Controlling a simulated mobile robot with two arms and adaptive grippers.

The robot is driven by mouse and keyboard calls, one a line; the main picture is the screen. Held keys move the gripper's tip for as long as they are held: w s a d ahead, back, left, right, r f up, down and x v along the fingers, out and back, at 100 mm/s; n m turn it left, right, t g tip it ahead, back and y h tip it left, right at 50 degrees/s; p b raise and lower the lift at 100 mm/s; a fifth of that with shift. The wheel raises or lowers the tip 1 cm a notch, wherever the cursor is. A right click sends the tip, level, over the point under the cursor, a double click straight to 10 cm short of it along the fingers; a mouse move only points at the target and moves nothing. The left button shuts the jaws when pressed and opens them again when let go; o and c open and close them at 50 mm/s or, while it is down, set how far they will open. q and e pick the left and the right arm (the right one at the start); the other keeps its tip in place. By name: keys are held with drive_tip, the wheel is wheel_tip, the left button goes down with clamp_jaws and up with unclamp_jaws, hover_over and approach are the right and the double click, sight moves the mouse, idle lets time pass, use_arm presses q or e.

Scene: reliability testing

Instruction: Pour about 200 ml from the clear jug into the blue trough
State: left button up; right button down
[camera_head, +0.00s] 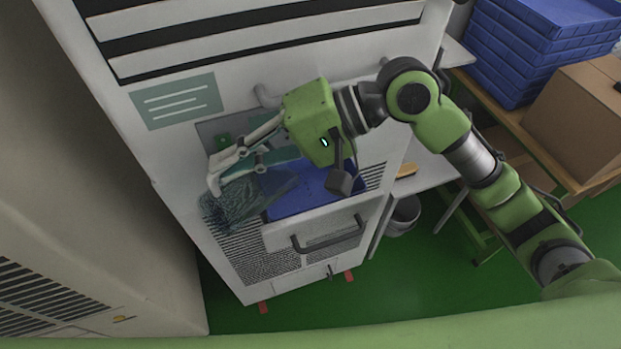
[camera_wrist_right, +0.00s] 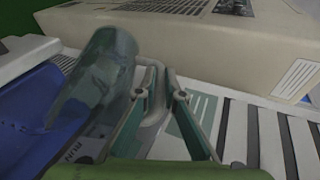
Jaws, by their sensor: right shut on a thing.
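The clear jug (camera_head: 234,203) is held in front of the white machine, beside and partly over the blue trough (camera_head: 300,199). It looks tilted, not upright. My right gripper (camera_head: 215,172) is shut on the jug's handle; in the right wrist view the fingers (camera_wrist_right: 160,95) stand on either side of it. The jug's see-through body (camera_wrist_right: 103,70) lies left of the fingers there, with the blue trough (camera_wrist_right: 28,115) further left. Whether liquid is in the jug or flowing cannot be told. The trough's inside is largely hidden by the jug and gripper. My left gripper is not in view.
The white machine (camera_head: 160,45) has a drawer front with a dark handle (camera_head: 328,240) below the trough. A beige cabinet (camera_head: 75,130) stands close on the left. Blue crates (camera_head: 530,45) and a cardboard box (camera_head: 580,115) are on a bench at right. Green floor is free in front.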

sight(211, 184)
drive_tip(key=shift+r, duration=0.15)
drive_tip(key=shift+s+a+n+t+h, duration=0.35)
drive_tip(key=shift+s+a+h, duration=0.2)
drive_tip(key=shift+a+h, duration=0.4)
drive_tip(key=shift+s+a+f+h, duration=0.1)
drive_tip(key=shift+a+f+h, duration=0.1)
drive_tip(key=shift+h, duration=0.15)
drive_tip(key=shift+a, duration=0.15)
drive_tip(key=p, duration=0.2)
drive_tip(key=h+p, duration=0.1)
drive_tip(key=shift+s+a+r+p, duration=0.1)
drive_tip(key=shift+s+r+p, duration=0.05)
drive_tip(key=shift+r+p, duration=0.15)
drive_tip(key=shift+s+a+f+n+t+p, duration=0.1)
drive_tip(key=shift+a+f+n+t+p, duration=0.15)
drive_tip(key=shift+p, duration=0.35)
drive_tip(key=shift+f+h, duration=0.15)
drive_tip(key=shift+h, duration=0.15)
